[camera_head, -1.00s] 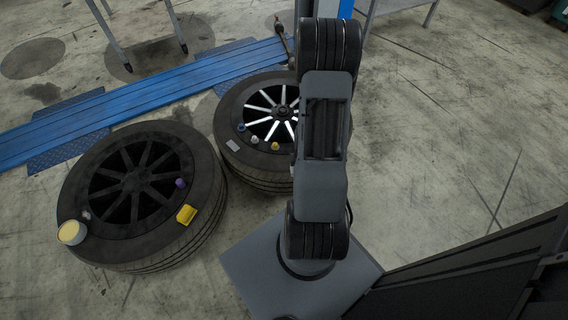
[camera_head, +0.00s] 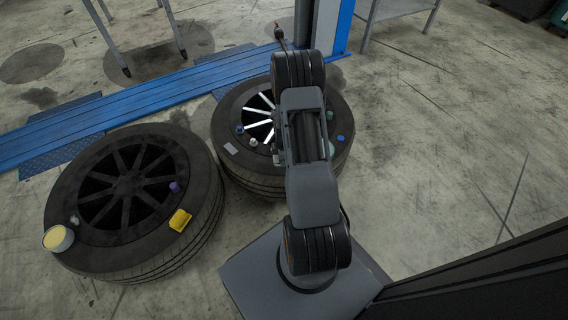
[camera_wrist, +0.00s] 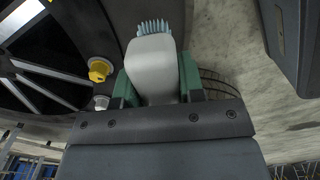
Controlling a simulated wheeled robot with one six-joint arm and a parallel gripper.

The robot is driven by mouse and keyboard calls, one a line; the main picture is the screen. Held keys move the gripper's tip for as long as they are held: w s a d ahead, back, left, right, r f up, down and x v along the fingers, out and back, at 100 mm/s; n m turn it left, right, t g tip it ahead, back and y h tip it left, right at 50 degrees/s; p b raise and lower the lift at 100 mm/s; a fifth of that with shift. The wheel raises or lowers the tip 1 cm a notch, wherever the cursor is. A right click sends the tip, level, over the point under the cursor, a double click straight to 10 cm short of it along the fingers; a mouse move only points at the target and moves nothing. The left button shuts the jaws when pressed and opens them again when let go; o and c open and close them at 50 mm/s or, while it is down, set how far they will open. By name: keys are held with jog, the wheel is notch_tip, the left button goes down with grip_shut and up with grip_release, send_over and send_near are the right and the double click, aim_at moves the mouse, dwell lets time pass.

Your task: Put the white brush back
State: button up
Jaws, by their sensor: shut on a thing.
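The white brush (camera_wrist: 154,68) shows in the wrist view, with pale blue bristles pointing up the picture. My gripper (camera_wrist: 157,82) is shut on it, a green finger pad on each side of the white body. The brush is over or beside a dark tyre's rim; I cannot tell the gap below it. In the head view my arm hides the gripper, and I cannot make out the brush for certain.
Two tyres lie flat, a left one (camera_head: 190,232) and a right one (camera_head: 236,165). The left bears a yellow block (camera_head: 180,220), a yellow-topped tub (camera_head: 58,239) and a purple piece (camera_head: 174,187). A blue cap (camera_head: 341,138) sits on the right tyre. Floor at right is clear.

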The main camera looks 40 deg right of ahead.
jog(key=shift+w+f, duration=0.3)
jog(key=shift+f, duration=0.1)
jog(key=shift+w+f+b, duration=0.2)
jog(key=shift+f+b, duration=0.9)
jog(key=shift+f, duration=0.3)
jog(key=shift+f, duration=0.1)
jog(key=shift+f, duration=0.15)
jog(key=o, duration=0.9)
jog(key=shift+o, duration=0.2)
